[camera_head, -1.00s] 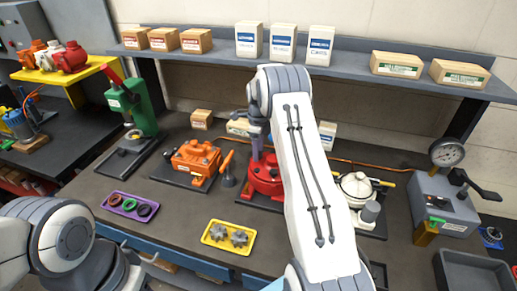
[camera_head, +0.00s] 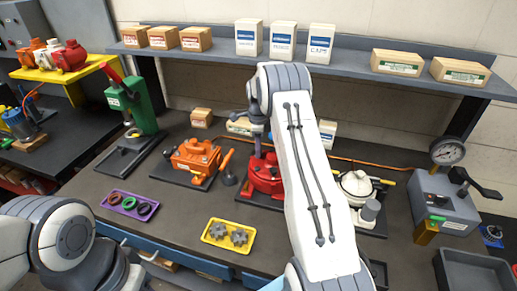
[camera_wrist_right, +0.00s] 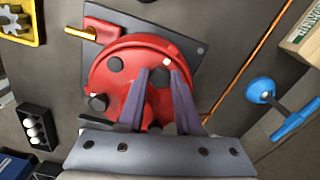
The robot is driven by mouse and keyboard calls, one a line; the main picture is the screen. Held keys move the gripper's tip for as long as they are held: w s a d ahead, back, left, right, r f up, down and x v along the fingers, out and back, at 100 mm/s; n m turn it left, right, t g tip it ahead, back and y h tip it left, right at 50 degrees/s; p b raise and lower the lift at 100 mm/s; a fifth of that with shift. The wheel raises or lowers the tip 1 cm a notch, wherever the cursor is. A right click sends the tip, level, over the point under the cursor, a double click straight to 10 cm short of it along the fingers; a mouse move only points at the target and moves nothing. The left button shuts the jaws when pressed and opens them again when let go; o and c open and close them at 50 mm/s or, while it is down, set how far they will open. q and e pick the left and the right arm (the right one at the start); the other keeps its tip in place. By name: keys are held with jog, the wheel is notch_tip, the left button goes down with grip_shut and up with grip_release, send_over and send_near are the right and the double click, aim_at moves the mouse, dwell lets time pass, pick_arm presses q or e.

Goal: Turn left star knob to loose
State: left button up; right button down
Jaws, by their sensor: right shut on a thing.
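The red round motor (camera_head: 265,178) sits on a dark plate in the middle of the bench, partly hidden by my right arm. In the right wrist view its red cover (camera_wrist_right: 130,55) carries several dark round knobs. My right gripper (camera_wrist_right: 160,78) points down at the cover, its two grey-purple fingers shut on a dark knob (camera_wrist_right: 158,77). Two other dark knobs, one upper left (camera_wrist_right: 115,64) and one lower left (camera_wrist_right: 97,102), are apart from the fingers. The knob's star shape cannot be made out. My left arm shows at the lower left; its gripper is out of view.
An orange motor (camera_head: 195,158) stands left of the red one, a white-topped motor (camera_head: 356,186) right. A yellow tray (camera_head: 212,238) of gears and a purple tray (camera_head: 114,206) of rings lie in front. A gauge box (camera_head: 440,205) stands at the right.

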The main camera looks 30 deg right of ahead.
jog(key=n, duration=0.6)
jog(key=shift+s, duration=0.1)
jog(key=n, duration=0.5)
jog(key=shift+s+n+b, duration=0.1)
jog(key=shift+n+b, duration=0.2)
jog(key=shift+n, duration=0.1)
jog(key=n, duration=1.1)
jog(key=shift+s+d+f+n, duration=0.1)
jog(key=shift+s+n, duration=0.05)
jog(key=shift+n, duration=0.25)
jog(key=n, duration=1.1)
jog(key=shift+d+f, duration=0.1)
jog(key=shift+d, duration=0.05)
jog(key=n, duration=0.5)
jog(key=shift+n, duration=2.8)
